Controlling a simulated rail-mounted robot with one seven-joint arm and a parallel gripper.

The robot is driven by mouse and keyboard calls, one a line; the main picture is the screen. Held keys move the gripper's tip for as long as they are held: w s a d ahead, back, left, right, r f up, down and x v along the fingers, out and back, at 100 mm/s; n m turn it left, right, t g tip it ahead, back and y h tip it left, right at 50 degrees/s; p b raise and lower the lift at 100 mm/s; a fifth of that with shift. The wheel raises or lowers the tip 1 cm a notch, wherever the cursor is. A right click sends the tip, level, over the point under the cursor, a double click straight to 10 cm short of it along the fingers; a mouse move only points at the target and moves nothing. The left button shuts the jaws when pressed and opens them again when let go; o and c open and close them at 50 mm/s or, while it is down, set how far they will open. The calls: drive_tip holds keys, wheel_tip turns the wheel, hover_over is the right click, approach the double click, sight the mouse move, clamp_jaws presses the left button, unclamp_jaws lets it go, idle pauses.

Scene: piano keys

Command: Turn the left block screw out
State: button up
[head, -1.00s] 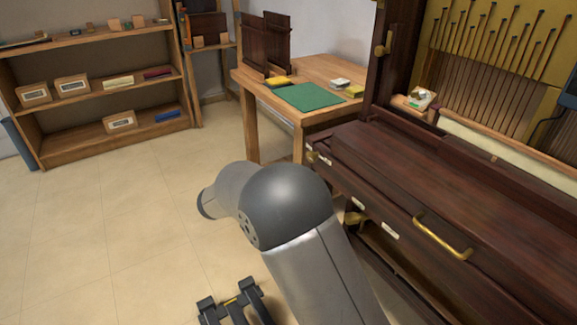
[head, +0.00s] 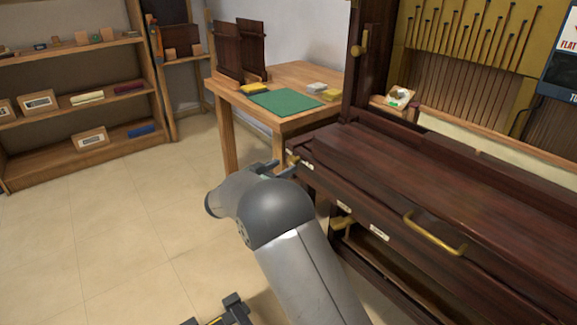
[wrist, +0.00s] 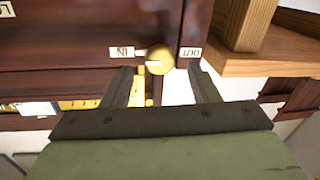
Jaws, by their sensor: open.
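The left block screw (wrist: 160,60) is a round brass head with a slot in the wrist view. It sits on the dark wood front between an IN label (wrist: 122,52) and an OUT label (wrist: 190,52), whose lettering appears upside down. My gripper (wrist: 161,76) is open, with one dark finger on each side below the screw head. I cannot tell whether the fingers touch it. In the head view, my gripper (head: 272,168) shows partly behind my arm, near the left end of the piano's front (head: 330,178).
A wooden table (head: 325,75) with a green mat (head: 285,102) stands behind the piano's left end. A brass handle (head: 432,235) sticks out from the piano front. A brass piece (head: 342,223) sits lower down. Shelves (head: 75,160) stand at the back left; the floor there is clear.

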sight(291, 162)
drive_tip(key=shift+x, duration=1.8)
drive_tip(key=c, duration=1)
drive_tip(key=shift+o, duration=0.2)
